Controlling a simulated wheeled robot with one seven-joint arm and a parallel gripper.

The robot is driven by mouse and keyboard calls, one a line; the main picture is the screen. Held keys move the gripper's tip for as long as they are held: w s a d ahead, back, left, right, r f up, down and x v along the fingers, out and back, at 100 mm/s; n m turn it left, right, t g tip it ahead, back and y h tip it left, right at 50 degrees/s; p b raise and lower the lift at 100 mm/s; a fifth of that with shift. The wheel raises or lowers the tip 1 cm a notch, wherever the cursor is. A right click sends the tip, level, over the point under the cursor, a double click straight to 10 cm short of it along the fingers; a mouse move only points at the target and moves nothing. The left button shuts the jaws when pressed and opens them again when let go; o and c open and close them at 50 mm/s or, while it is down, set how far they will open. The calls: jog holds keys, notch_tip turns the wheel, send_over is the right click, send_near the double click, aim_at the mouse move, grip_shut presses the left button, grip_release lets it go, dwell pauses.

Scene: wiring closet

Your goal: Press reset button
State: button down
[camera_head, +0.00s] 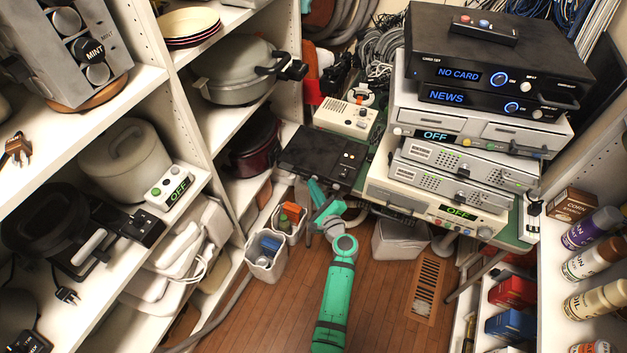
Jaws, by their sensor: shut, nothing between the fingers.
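No button with a readable reset label shows. Small buttons sit on the black box (322,158), the beige box (346,118), the white OFF box (169,189) and the black control strip (484,28) on top of the stack. The stacked units, among them the black NEWS unit (487,99) and the lower beige OFF unit (436,206), also carry knobs and buttons. My green arm reaches up from the bottom middle. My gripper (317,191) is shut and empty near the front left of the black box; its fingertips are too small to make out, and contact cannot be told.
White shelves (186,100) with pots and appliances stand on the left. Two white bins (266,262) of odds and ends stand on the floor left of my arm. A rack of spray cans (590,262) is at right. Wooden floor (270,325) is clear around my arm.

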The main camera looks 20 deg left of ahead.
jog(key=shift+s, duration=0.15)
jog(key=shift+s+a, duration=0.1)
jog(key=shift+s, duration=0.65)
jog(key=s, duration=0.5)
jog(key=shift+a, duration=0.3)
dwell(0.8)
